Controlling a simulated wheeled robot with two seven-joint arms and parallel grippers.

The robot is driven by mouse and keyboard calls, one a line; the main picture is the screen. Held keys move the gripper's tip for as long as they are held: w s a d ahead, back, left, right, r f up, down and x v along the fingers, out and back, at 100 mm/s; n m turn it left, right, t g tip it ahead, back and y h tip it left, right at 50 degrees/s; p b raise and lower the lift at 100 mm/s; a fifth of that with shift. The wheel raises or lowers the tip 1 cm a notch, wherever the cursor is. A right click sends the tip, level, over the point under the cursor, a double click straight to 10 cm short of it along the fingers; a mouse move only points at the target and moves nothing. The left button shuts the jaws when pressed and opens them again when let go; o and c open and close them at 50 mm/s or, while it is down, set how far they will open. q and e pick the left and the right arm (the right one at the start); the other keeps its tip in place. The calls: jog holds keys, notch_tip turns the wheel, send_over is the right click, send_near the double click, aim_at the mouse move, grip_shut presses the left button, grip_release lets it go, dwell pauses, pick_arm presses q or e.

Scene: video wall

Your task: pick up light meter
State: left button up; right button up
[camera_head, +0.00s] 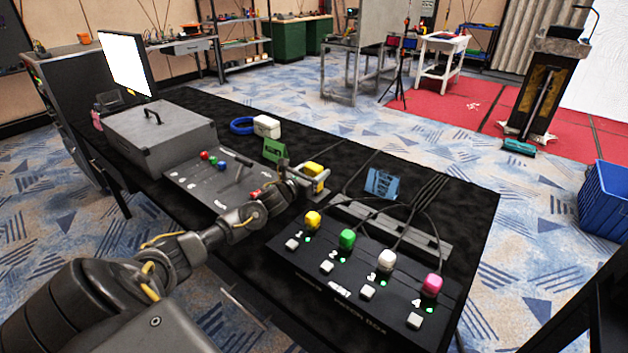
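My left arm comes in from the lower left, and its gripper (318,184) is low over the black-covered table. A small yellow object (313,169), which looks like the light meter, is right at the fingers. The gripper partly hides it. I cannot tell whether the fingers are closed on it or only beside it. My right gripper is not in view.
A black button box (345,289) with coloured knobs stands at the near right. A grey control panel (196,180), a grey case (160,130), a green card (275,150) and blue tape (241,125) lie left of and behind the gripper. A blue card (382,184) and cables lie to the right.

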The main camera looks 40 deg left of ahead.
aim_at(314, 166)
pick_arm(q)
jog(key=c, duration=0.7)
jog(key=shift+c, duration=0.2)
